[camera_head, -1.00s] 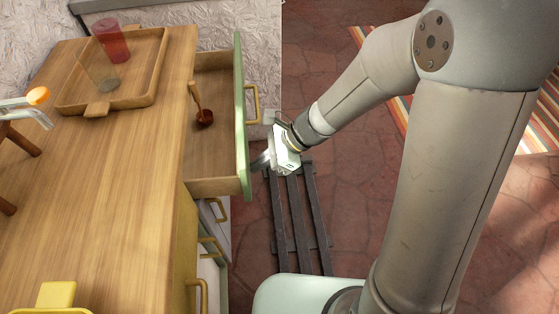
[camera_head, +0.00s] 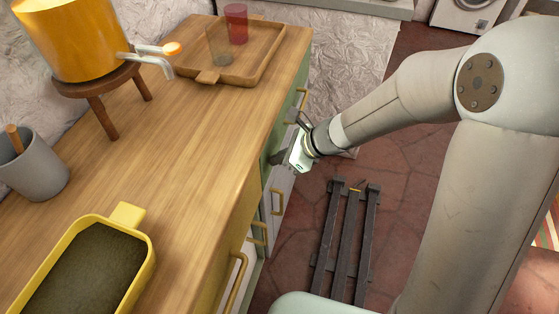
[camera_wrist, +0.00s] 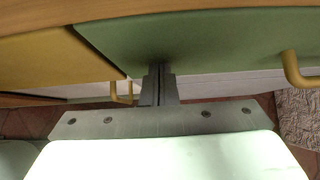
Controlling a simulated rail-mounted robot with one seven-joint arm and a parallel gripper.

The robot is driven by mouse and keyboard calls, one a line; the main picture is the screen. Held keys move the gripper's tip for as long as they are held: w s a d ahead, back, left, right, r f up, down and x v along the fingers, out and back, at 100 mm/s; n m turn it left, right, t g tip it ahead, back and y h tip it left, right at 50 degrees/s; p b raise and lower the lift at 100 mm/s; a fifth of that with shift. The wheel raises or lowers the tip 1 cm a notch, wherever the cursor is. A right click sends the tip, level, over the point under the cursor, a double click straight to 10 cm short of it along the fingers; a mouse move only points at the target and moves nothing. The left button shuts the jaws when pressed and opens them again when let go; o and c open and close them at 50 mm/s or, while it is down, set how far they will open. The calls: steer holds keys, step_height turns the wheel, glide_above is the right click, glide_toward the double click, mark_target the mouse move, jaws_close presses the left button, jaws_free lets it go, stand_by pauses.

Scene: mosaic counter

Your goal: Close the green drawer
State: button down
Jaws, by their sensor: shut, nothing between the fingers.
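The green drawer (camera_head: 272,146) is in the front of the wooden counter, under the top's edge. In the head view no drawer interior shows, and its front lies close in under the counter edge. I cannot tell whether a small gap is left. Its front also fills the upper part of the wrist view (camera_wrist: 205,45), with its yellow handle (camera_wrist: 292,70) at the right. My gripper (camera_head: 281,157) is shut and empty, its fingertips at the green front, touching or nearly so. In the wrist view the closed fingers (camera_wrist: 158,72) point at that front, left of the handle.
A yellow front (camera_wrist: 55,60) sits beside the green one. Lower drawers with yellow handles (camera_head: 258,233) are below. On the counter (camera_head: 190,160) are a wooden tray (camera_head: 262,68) with cups, an orange dispenser (camera_head: 75,40), a grey pot (camera_head: 35,170) and a yellow dish (camera_head: 145,250). A dark slatted rack (camera_head: 345,240) lies on the floor.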

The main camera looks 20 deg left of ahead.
steer(key=shift+a+r, duration=0.2)
steer(key=shift+a, duration=0.2)
steer(key=shift+d, duration=0.1)
steer(key=d+r+p, duration=0.2)
steer(key=d+r, duration=0.4)
steer(key=d, duration=0.5)
steer(key=shift+d+r, duration=0.35)
steer(key=s+d+r+n+h+p, duration=0.8)
steer(key=s+d+r+n+p, duration=0.3)
steer(key=s+d+r+n, duration=0.3)
steer(key=d+n, duration=0.3)
steer(key=n, duration=0.1)
steer(key=shift+s+d+h, duration=0.2)
steer(key=shift+s+h, duration=0.15)
steer(key=shift+h, duration=0.05)
